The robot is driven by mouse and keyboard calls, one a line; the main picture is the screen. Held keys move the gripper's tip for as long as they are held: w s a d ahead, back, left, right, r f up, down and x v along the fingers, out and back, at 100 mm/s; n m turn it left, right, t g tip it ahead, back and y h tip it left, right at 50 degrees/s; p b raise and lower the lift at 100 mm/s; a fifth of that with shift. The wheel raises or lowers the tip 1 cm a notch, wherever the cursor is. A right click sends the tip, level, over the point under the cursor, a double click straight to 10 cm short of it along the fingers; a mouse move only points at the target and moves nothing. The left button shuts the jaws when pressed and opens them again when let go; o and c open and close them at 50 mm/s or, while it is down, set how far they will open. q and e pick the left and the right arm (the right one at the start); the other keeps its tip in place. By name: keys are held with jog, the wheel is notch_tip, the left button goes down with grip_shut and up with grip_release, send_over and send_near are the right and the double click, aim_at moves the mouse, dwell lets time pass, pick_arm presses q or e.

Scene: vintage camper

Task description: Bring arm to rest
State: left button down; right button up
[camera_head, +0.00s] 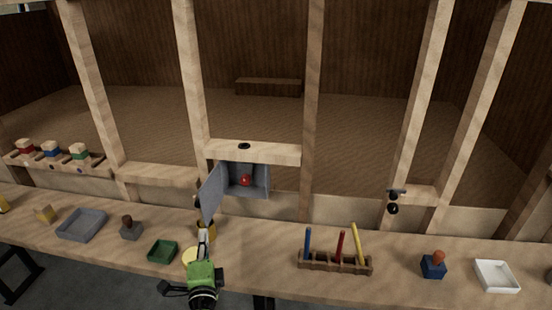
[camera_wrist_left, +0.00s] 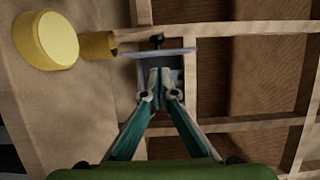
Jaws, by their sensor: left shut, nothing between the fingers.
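My left gripper (camera_head: 203,237) reaches up from the lower edge in the head view, over the workbench and in front of the small grey cabinet (camera_head: 262,181). In the left wrist view its fingertips (camera_wrist_left: 160,76) meet, with nothing between them. The cabinet's grey door (camera_head: 213,192) stands open to the left, and a red ball (camera_head: 246,181) is inside. In the wrist view the door (camera_wrist_left: 180,51) shows nearly edge-on beyond the fingertips, with a dark knob (camera_wrist_left: 157,40). Whether the fingers touch it is unclear. My right gripper is not in view.
A yellow round piece (camera_head: 189,256) and an ochre cylinder (camera_head: 207,231) are close beside the gripper. A green tray (camera_head: 162,252) lies left, and a rack (camera_head: 335,264) with coloured sticks right. The bench (camera_head: 270,250) between gripper and rack is clear.

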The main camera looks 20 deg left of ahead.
pick_arm(q)
jog(key=s+d+f+n+g+h, duration=0.2)
jog(key=s+d+f+n+g, duration=0.2)
jog(key=s+f+n+g, duration=0.6)
jog(key=s+d+g+h, duration=0.2)
jog(key=s+d+h, duration=0.6)
jog(key=s+d, duration=0.75)
notch_tip(320, 180, down, 24)
jog(key=g, duration=0.1)
jog(key=s+a+f+g, duration=0.1)
jog(key=s+a+f, duration=0.2)
jog(key=s+f, duration=1.4)
jog(key=shift+s+f+m, duration=0.25)
jog(key=shift+s+m, duration=0.15)
jog(key=shift+s, duration=0.25)
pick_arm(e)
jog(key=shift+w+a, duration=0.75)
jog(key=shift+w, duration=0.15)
